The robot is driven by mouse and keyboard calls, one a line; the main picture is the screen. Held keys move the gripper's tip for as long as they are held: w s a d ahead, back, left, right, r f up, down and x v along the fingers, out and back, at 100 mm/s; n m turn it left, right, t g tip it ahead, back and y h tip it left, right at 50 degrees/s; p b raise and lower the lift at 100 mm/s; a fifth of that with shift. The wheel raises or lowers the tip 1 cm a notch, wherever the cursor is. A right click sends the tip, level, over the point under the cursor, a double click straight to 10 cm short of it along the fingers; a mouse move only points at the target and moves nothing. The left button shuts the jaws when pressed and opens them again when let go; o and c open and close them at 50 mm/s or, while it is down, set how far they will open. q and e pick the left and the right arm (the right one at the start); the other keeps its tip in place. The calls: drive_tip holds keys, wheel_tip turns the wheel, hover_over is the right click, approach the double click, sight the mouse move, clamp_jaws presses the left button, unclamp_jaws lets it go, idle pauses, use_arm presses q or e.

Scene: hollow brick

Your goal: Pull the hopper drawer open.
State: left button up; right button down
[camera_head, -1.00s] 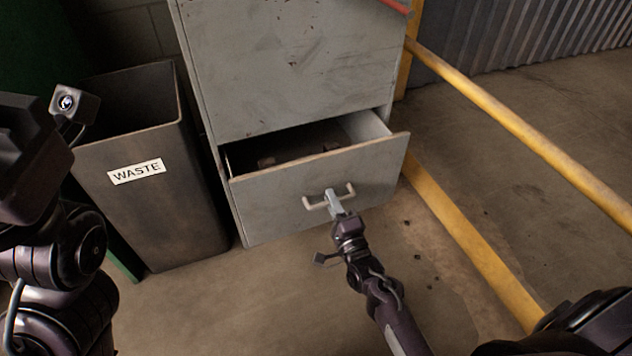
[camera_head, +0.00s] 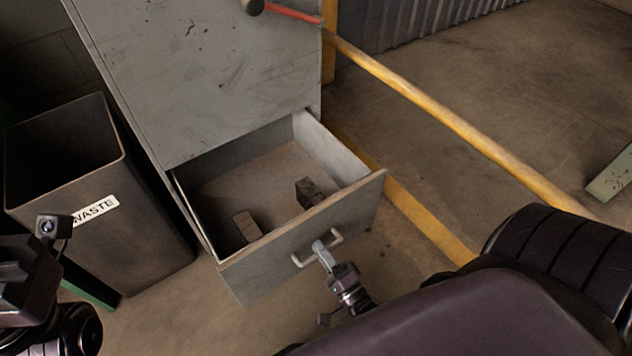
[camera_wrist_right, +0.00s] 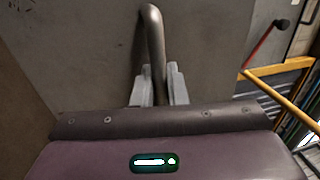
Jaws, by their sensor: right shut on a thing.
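The grey hopper drawer (camera_head: 296,254) sits low in a grey metal cabinet (camera_head: 215,75) and stands well open. Two small dark blocks, one to the left (camera_head: 246,226) and one to the right (camera_head: 308,192), lie inside it near the front. My right gripper (camera_head: 322,250) is shut on the drawer's bar handle (camera_head: 336,238). In the right wrist view the handle (camera_wrist_right: 153,50) passes between the two fingers (camera_wrist_right: 157,88). My left arm shows at the lower left edge of the head view, but its fingers cannot be made out.
A dark bin (camera_head: 140,225) labelled WASTE stands just left of the cabinet. A yellow rail (camera_head: 450,118) runs to the right of it, with a yellow floor strip (camera_head: 425,217) below. Floor in front is bare.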

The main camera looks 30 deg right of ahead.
drive_tip(key=shift+s+a, duration=0.1)
drive_tip(key=c, duration=1.8)
unclamp_jaws()
